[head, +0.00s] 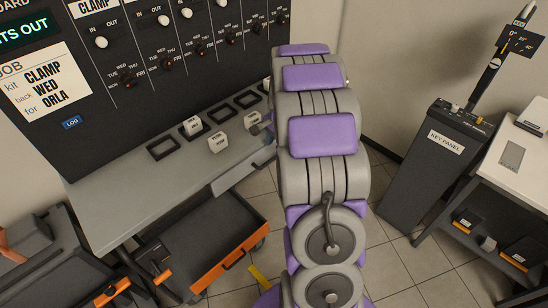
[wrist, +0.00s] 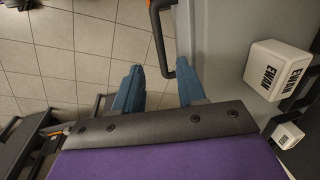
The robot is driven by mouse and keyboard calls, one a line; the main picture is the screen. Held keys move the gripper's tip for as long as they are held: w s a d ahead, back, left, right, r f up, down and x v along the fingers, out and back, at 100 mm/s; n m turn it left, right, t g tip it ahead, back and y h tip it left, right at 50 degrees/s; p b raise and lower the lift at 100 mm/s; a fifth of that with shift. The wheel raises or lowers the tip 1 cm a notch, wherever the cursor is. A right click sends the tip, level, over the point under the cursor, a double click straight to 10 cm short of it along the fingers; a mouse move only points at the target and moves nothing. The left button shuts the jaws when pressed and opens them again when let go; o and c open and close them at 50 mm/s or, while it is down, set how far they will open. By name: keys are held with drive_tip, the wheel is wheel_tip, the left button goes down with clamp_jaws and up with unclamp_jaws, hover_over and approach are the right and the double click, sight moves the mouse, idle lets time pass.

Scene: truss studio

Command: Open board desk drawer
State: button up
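The board desk (head: 130,205) is a grey-topped desk under a black board. Its drawer front (head: 240,174) is a pale grey panel at the desk's right front edge, partly hidden by my arm; how far out it stands is unclear. The drawer's dark bar handle (wrist: 158,38) shows in the wrist view at top centre. My gripper (wrist: 160,84) has two blue fingers spread apart, with the handle's near end between them in the picture. I cannot tell whether either finger touches the handle. In the head view my gripper is mostly hidden behind my arm.
White blocks (head: 218,142) stand on the desk top, and one block (wrist: 278,70) marked EWAN is near my gripper. A cart with an orange-edged open tray (head: 205,240) is below the desk. The key panel pedestal (head: 430,165) stands right. Tiled floor (head: 390,260) is clear between.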

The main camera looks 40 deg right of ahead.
sight(272, 159)
drive_tip(key=f, duration=0.1)
drive_tip(key=a+f, duration=0.1)
drive_tip(key=f, duration=0.1)
drive_tip(key=w+a+f+b, duration=0.1)
drive_tip(key=shift+a+f, duration=0.1)
drive_tip(key=shift+f, duration=0.2)
drive_tip(key=d+f, duration=0.3)
drive_tip(key=shift+w+d, duration=0.1)
drive_tip(key=shift+w, duration=0.1)
drive_tip(key=shift+a+r, duration=0.25)
drive_tip(key=shift+a, duration=0.65)
drive_tip(key=shift+a+r, duration=0.1)
drive_tip(key=shift+a, duration=0.3)
drive_tip(key=shift+c, duration=0.8)
drive_tip(key=c, duration=0.3)
drive_tip(key=shift+d, duration=0.9)
clamp_jaws()
drive_tip(key=shift+a, duration=0.1)
drive_tip(key=shift+a, duration=0.1)
